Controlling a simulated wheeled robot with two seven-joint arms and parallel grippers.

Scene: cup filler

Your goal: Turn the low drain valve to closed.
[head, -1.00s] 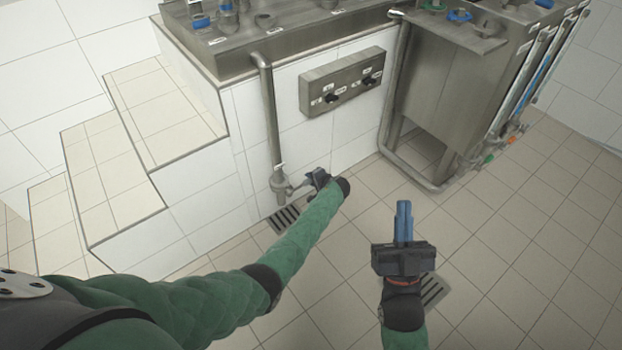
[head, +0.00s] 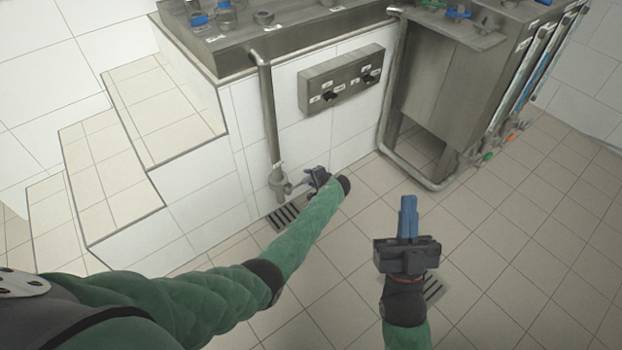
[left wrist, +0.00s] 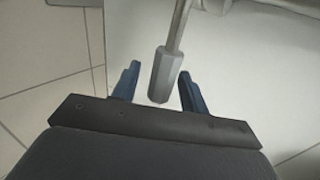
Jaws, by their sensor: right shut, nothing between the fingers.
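The low drain valve (head: 280,186) sits at the foot of a grey vertical pipe against the white tiled wall, just above a floor grate. My left gripper (head: 307,181) is at its right side, low near the floor. In the left wrist view the valve's grey lever (left wrist: 165,72), with a thicker faceted end, lies between the blue fingers of my left gripper (left wrist: 160,88). The fingers are open, with gaps on both sides of the lever end. My right gripper (head: 408,215) is shut and empty, with its blue fingers together over the floor at right.
A control box (head: 342,80) with dark knobs is on the wall above the valve. Tiled steps (head: 140,150) stand at left. A steel tank (head: 440,90) with a pipe frame stands at right. A floor grate (head: 283,218) is below the valve.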

